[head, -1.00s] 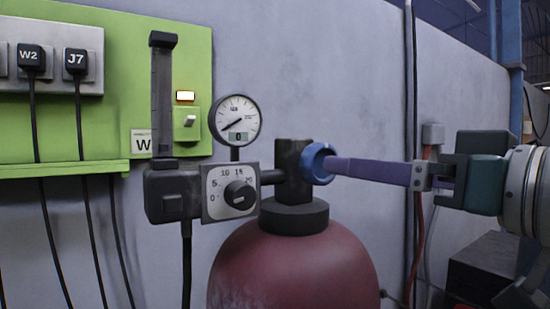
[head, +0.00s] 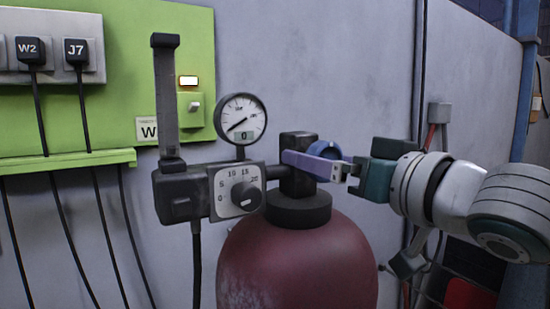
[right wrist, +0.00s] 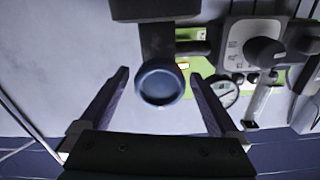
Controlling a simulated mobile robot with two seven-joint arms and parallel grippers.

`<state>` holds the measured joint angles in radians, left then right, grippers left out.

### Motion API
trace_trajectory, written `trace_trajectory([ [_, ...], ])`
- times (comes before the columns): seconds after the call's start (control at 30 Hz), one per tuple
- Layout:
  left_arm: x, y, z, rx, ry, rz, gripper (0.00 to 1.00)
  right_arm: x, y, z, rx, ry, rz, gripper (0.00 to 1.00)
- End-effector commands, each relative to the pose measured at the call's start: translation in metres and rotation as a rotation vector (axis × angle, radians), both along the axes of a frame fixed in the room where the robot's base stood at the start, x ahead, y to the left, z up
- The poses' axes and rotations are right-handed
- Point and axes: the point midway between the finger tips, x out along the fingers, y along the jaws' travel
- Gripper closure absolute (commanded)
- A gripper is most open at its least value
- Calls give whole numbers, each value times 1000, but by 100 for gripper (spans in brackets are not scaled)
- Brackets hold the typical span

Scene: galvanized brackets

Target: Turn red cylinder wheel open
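The wheel (head: 327,149) is a small blue ring on the right side of the dark valve block (head: 297,146), above the red cylinder (head: 297,262). My right gripper (head: 305,162) comes in from the right, and its near purple finger crosses in front of the wheel and part of the block. In the right wrist view the blue wheel (right wrist: 160,86) sits between the two spread fingers of the right gripper (right wrist: 160,75), with a gap on each side. That gripper is open. Much of the wheel is hidden in the head view. My left gripper is not in view.
A round pressure gauge (head: 240,118) reading 0 and a regulator dial (head: 245,196) stand just left of the valve. A flowmeter tube (head: 165,105) rises farther left. A green panel (head: 120,100) with hanging cables is on the wall. Conduits run down the wall at the right.

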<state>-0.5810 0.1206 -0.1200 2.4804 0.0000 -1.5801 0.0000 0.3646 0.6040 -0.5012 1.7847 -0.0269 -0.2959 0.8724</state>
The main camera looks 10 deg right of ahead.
Motion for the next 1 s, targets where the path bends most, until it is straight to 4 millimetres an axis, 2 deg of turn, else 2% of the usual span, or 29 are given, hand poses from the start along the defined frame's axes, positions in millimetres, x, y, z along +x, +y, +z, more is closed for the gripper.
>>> trace_trajectory([
  [0.07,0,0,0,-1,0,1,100,0,0,0,0,0,0,13],
  [0.7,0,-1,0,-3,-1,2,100,0,0,0,0,0,0,85],
  [1.0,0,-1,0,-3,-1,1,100,0,0,0,-29,-12,0,86],
])
